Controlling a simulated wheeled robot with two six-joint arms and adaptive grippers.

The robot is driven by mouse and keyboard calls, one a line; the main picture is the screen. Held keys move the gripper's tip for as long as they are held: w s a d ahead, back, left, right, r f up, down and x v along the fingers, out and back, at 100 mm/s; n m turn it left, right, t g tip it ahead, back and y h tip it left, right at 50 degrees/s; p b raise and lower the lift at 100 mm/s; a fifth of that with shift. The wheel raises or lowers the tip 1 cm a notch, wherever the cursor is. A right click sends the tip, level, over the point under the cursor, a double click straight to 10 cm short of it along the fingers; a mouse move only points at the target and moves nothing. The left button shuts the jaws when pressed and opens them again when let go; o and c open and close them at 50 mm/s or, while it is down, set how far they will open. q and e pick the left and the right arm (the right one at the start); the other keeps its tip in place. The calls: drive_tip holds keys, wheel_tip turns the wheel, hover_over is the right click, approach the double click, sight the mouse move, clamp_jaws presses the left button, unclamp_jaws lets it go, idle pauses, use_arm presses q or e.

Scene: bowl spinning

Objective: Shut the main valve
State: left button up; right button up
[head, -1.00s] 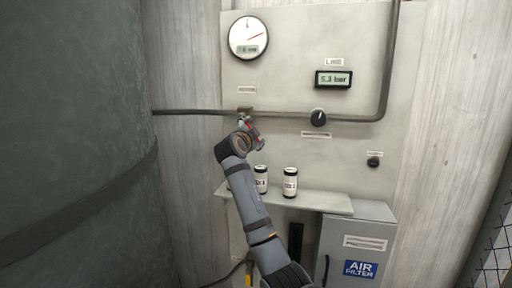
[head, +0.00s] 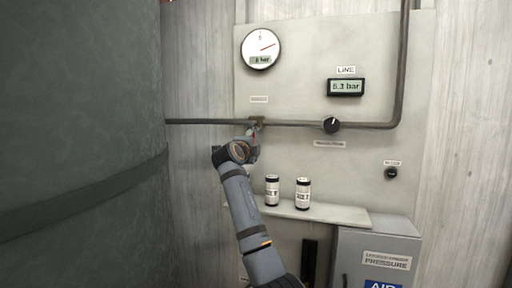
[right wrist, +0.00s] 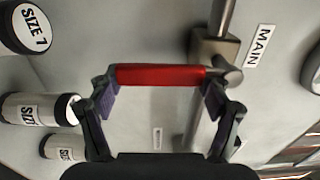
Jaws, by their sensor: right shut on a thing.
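The main valve (head: 257,121) sits on the horizontal pipe, and its body (right wrist: 208,48) shows beside a MAIN label (right wrist: 259,47) in the right wrist view. Its red lever (right wrist: 160,75) lies across the pipe there, and hangs below the pipe in the head view (head: 253,138). My right gripper (right wrist: 160,94) is shut on the lever, with a finger near each end of the red part. In the head view the right gripper (head: 250,143) partly hides the lever. My left gripper is out of view.
Canisters (head: 272,190) (head: 303,194) stand on a shelf (head: 335,213) below. A black knob (head: 332,125) is right of the valve. A round gauge (head: 261,49) and a LINE display reading about 5.3 bar (head: 346,87) are above. A large dark tank (head: 80,130) fills the left.

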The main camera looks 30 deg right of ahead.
drive_tip(key=shift+f, duration=0.15)
drive_tip(key=o, duration=1.7)
drive_tip(key=shift+a, duration=0.1)
drive_tip(key=v, duration=1.2)
